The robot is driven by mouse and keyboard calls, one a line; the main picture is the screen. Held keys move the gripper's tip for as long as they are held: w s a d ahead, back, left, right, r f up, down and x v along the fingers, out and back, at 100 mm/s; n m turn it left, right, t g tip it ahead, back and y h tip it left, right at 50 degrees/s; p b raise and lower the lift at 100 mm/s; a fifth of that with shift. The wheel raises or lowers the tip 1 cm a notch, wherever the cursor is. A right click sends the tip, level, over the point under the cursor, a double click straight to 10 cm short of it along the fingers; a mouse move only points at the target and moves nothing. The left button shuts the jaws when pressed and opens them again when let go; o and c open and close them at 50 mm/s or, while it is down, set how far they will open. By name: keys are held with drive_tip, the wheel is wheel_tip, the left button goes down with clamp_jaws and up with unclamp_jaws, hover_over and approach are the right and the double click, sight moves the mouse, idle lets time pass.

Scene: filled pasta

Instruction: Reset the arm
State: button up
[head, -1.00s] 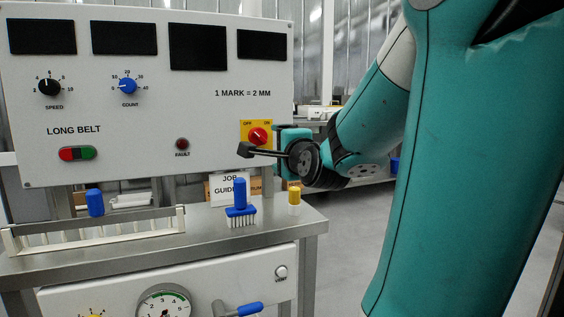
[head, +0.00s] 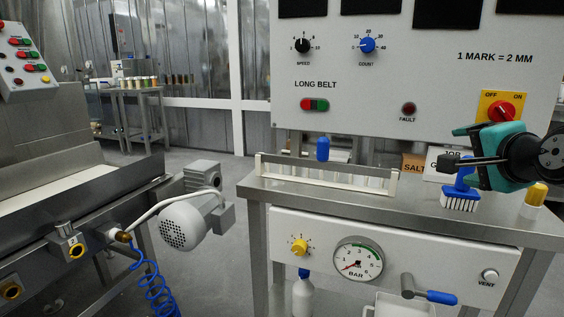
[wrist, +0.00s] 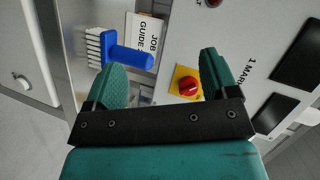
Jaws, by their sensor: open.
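My gripper (head: 456,148) is at the right of the head view, in front of the white panel (head: 430,75). Its two teal fingers also show in the wrist view (wrist: 163,78), spread apart with nothing between their tips. The red OFF/ON switch (head: 501,110) on its yellow plate is above the gripper in the head view. In the wrist view the switch (wrist: 187,88) shows beyond and between the fingers, apart from them. The rest of my arm is mostly outside the head view.
A blue brush (head: 460,203) stands on the steel bench, partly hidden behind my gripper. A yellow-capped bottle (head: 533,202) is beside it. A rack (head: 330,180) with a blue-handled item stands left. A conveyor (head: 75,200) and motor (head: 190,222) are further left, with floor between.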

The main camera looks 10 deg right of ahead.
drive_tip(key=s+a+f+n+g+y, duration=0.2)
drive_tip(key=a+f+n+g+y, duration=0.15)
drive_tip(key=a+n, duration=0.4)
drive_tip(key=s+a+f+n+g+y, duration=0.25)
drive_tip(key=a+f+n+y, duration=0.2)
drive_tip(key=a, duration=0.55)
drive_tip(key=s+a+f+n+g, duration=0.3)
drive_tip(key=s+a+n+g, duration=0.55)
drive_tip(key=s+n, duration=0.4)
wheel_tip(320, 180, up, 27)
drive_tip(key=p, duration=2.7)
drive_tip(key=shift+r+h, duration=0.2)
drive_tip(key=shift+h, duration=0.2)
